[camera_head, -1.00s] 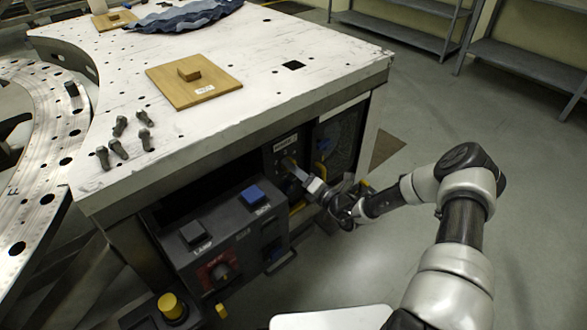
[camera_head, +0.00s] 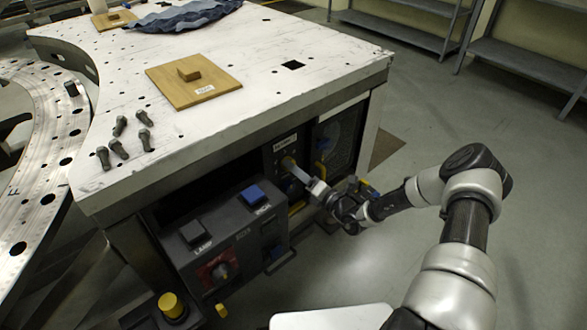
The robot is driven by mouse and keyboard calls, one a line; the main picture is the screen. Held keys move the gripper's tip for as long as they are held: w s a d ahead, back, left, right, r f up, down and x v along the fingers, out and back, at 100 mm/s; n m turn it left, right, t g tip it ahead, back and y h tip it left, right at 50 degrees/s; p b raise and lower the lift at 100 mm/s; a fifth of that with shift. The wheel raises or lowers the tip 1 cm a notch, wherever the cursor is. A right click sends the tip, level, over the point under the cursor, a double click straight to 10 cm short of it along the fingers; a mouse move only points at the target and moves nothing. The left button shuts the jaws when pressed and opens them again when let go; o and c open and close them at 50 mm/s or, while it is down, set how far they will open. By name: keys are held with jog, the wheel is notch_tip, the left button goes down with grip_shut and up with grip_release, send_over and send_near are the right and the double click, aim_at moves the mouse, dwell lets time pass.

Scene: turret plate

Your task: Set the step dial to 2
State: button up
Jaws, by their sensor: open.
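My gripper (camera_head: 291,165) reaches in from the right to a dark panel (camera_head: 279,150) under the table's front edge. Its pale fingers are open, with their tips close to a small yellowish part on that panel. The fingers partly hide what lies there, and I cannot tell whether they touch it. A label sits above that spot, too small to read. I cannot make out a step dial or its numbers. A dark rotary knob (camera_head: 221,271) on a red plate shows on the control box (camera_head: 190,262) to the lower left, apart from my gripper.
The control box carries a black button (camera_head: 192,232) and a blue button (camera_head: 253,194), and juts out left of my gripper. A yellow button (camera_head: 171,306) stands below it. The white tabletop (camera_head: 300,40) overhangs the panel. Open floor lies to the right.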

jog(key=p+v, duration=0.2)
jog(key=v, duration=1.3)
jog(key=shift+s+d, duration=0.2)
jog(key=shift+s, duration=0.1)
